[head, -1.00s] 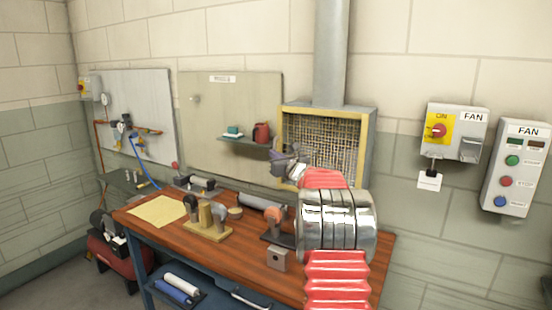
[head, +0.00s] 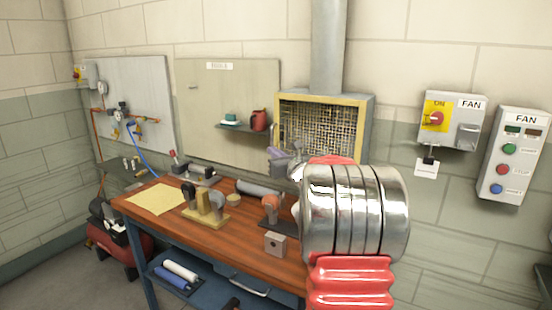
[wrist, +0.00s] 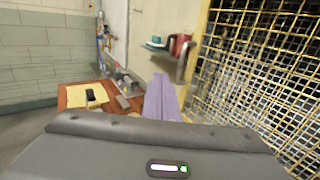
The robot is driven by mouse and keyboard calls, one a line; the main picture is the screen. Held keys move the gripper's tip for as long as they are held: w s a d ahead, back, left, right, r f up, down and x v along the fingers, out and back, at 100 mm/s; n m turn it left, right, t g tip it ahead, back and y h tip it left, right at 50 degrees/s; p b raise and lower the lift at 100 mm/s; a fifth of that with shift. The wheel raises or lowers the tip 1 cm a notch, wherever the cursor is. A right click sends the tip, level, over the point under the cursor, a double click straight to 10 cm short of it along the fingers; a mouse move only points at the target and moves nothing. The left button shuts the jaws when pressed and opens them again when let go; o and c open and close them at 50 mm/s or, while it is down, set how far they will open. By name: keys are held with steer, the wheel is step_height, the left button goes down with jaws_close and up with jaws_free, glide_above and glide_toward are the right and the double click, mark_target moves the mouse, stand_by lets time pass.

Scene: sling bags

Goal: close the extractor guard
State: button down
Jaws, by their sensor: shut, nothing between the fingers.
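The extractor guard is a wire mesh (head: 318,130) in a yellow frame on a grey hood at the back of the bench. In the wrist view the mesh (wrist: 262,75) and its yellow frame fill the right side, close by. My gripper (head: 277,153) is in front of the hood's lower left corner in the head view. In the wrist view its purple-grey fingers (wrist: 162,98) are together and empty, left of the frame. Contact with the frame cannot be told. My arm hides the hood's lower right part.
The wooden bench (head: 165,225) holds a yellow sheet (head: 157,198), a wooden stand (head: 206,207) and several tools. A shelf (head: 240,127) with a red can (head: 258,119) is left of the hood. Fan switch boxes (head: 452,120) are on the right wall.

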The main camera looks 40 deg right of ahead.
steer(key=s+a, duration=0.2)
steer(key=s, duration=0.1)
steer(key=shift+s+a, duration=0.1)
steer(key=shift+a, duration=0.1)
stand_by(0.6)
